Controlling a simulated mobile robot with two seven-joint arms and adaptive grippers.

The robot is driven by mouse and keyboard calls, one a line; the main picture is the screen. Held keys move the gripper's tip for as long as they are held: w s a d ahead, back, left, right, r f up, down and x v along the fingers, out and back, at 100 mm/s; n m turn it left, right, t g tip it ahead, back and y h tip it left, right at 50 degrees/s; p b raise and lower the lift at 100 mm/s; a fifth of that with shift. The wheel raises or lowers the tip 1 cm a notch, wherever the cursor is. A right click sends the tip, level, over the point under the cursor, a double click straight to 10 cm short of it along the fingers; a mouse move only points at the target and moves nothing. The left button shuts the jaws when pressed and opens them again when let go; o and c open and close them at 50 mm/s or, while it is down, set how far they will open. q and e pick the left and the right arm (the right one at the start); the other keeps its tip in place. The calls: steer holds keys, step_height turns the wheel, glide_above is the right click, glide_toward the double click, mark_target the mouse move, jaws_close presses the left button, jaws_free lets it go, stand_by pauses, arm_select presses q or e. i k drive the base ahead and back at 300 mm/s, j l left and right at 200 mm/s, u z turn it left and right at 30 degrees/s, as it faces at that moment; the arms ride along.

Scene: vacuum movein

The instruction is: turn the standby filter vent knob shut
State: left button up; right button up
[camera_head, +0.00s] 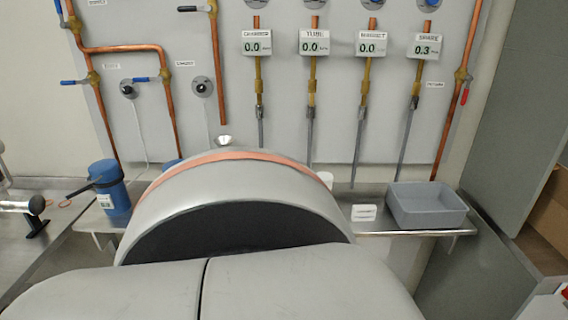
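Two small dark round knobs on pale round plates sit on the grey wall panel: a left knob (127,90) and a right knob (202,87). Each has a small label above it, too blurred to read surely, so I cannot tell which is the standby filter vent knob. Their open or shut position is too small to tell. A thin pale line hangs below each. Neither of my grippers shows clearly, and nothing touches either knob.
A big grey rounded body with a copper-coloured band (230,156) fills the lower middle and hides part of the bench. Copper pipes with blue levers surround the knobs. A blue canister (110,190) stands left; a grey bin (428,205) sits right on the shelf.

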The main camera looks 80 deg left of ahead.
mark_target(201, 88)
steer(key=j+u, duration=0.15)
steer(key=u, duration=3.5)
